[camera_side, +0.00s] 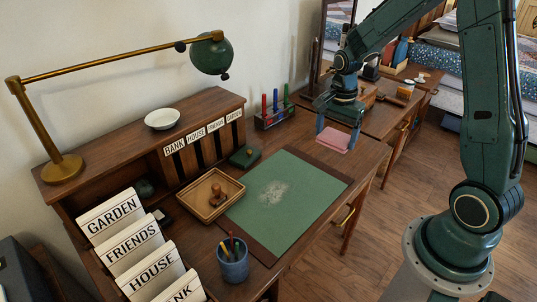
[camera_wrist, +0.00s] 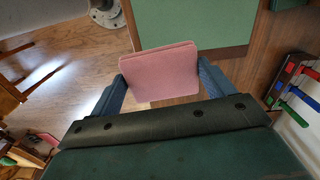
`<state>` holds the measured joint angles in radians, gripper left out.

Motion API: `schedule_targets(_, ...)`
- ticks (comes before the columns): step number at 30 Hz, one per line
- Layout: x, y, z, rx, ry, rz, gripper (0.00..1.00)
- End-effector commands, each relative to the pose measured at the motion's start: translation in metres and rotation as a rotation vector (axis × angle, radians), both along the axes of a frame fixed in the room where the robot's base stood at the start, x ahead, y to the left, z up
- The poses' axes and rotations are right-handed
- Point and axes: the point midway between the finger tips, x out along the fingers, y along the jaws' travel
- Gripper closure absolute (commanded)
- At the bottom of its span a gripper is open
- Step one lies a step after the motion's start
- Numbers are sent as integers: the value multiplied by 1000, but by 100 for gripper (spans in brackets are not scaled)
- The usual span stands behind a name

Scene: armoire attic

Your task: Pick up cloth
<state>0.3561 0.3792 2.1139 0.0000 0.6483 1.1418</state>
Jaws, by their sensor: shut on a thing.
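A pink folded cloth (camera_wrist: 160,72) is between the two blue fingers of my gripper (camera_wrist: 163,78) in the wrist view. In the side view the cloth (camera_side: 333,140) hangs level under my gripper (camera_side: 337,134), at the right side of the desk, beyond the far end of the green mat (camera_side: 310,190). The gripper is shut on the cloth. Whether the cloth touches the desk top is hard to tell.
A rack of coloured pens (camera_side: 274,110) stands behind, left of my gripper. A wooden tray with a stamp (camera_side: 209,193), a blue pen cup (camera_side: 232,259) and labelled cards (camera_side: 128,240) stand to the left. A brass lamp (camera_side: 210,53) overhangs the shelf. The green mat holds a pale dusty patch.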

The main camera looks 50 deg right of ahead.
Motion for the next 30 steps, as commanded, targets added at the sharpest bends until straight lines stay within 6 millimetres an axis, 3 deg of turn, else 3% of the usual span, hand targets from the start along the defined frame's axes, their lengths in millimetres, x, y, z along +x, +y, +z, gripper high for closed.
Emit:
schedule_targets(3, 1, 0, 16, -2, -4, 0, 41)
schedule_targets(9, 0, 0, 30, 0, -1, 0, 41)
schedule_targets(26, 0, 0, 32, 0, 0, 0, 41)
schedule_targets(27, 0, 0, 32, 0, 0, 0, 23)
schedule_targets(30, 0, 0, 32, 0, 0, 0, 37)
